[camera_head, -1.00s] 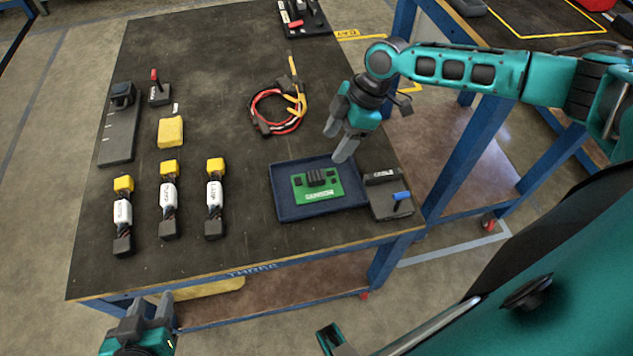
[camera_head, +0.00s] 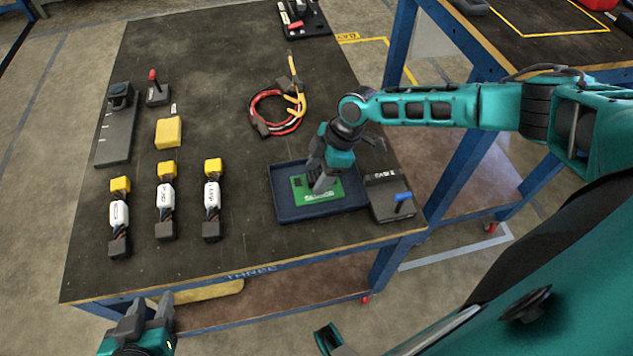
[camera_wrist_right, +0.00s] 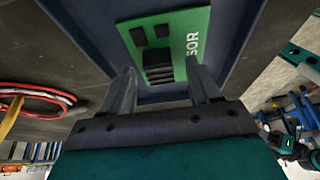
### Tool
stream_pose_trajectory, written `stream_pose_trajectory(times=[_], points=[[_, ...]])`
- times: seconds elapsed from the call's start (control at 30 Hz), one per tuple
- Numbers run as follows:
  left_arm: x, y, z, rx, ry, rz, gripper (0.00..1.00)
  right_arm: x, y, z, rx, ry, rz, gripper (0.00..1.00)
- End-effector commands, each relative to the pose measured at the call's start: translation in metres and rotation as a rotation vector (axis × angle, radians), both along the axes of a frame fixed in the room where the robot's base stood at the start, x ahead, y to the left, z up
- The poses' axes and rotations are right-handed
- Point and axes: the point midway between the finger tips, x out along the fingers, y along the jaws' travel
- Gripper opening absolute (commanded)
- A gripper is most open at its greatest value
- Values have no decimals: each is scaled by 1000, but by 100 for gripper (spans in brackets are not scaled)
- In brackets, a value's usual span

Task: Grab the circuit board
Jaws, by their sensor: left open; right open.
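The green circuit board (camera_head: 306,197) lies flat in a dark blue tray (camera_head: 284,213) near the front right of the table. It also shows in the right wrist view (camera_wrist_right: 192,29), with black parts on it. My right gripper (camera_head: 322,190) points down over the tray and hides part of the board in the head view. In the right wrist view its two fingers (camera_wrist_right: 165,82) are open at the board's near edge, with nothing held. Whether they touch the board I cannot tell. My left gripper (camera_head: 150,302) is open and empty, in front of the table's front edge.
A dark box with a blue lever (camera_head: 392,203) stands just right of the tray. A red and yellow cable coil (camera_head: 280,110) lies behind the tray. The table's middle is clear.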

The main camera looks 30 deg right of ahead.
Motion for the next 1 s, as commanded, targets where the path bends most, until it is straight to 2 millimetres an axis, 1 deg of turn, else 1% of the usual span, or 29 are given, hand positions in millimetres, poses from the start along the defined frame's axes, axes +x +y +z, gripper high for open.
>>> stream_pose_trajectory(times=[0.07, 0.6, 0.7, 1.0], points=[[0, 0, 0, 1, 0, -1, 43, 0, 0, 0, 0, 0, 0, 60], [-1, 0, -3, 3, 4, -1, 43, 0, 0, 0, 0, 1, 0, 8], [-1, 0, -3, 3, 4, -1, 43, 0, 0, 0, 0, 1, 0, 0], [-1, 0, -2, 3, 4, -1, 43, 0, 0, 3, 0, 0, 0, 0]])
